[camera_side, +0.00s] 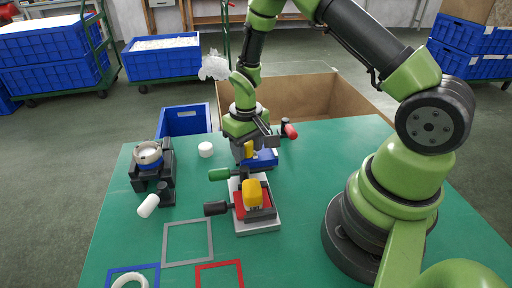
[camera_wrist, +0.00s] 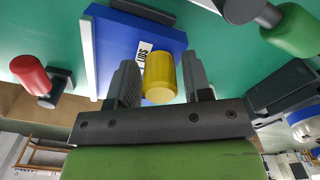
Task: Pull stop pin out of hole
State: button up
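The stop pin shows its yellow cylindrical head in the wrist view (camera_wrist: 160,77), in front of a blue block (camera_wrist: 140,38) labelled "LIDS". My gripper (camera_wrist: 160,70) is around the yellow head, one dark finger on each side, with narrow gaps visible between head and fingers. It looks open. In the side view my gripper (camera_side: 248,150) points down over the blue block (camera_side: 262,160), and the yellow head (camera_side: 248,150) is partly visible between its fingers. The pin's shaft and its hole are hidden.
In front stands a fixture with a yellow pad (camera_side: 254,193), a green handle (camera_side: 219,174) and a black handle (camera_side: 215,208). A red handle (camera_side: 290,131) is behind right. A black fixture (camera_side: 152,170) and white cylinder (camera_side: 205,149) stand left. The front right green table (camera_side: 290,240) is clear.

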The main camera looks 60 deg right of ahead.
grip_shut()
jog(key=shift+r, duration=2.85)
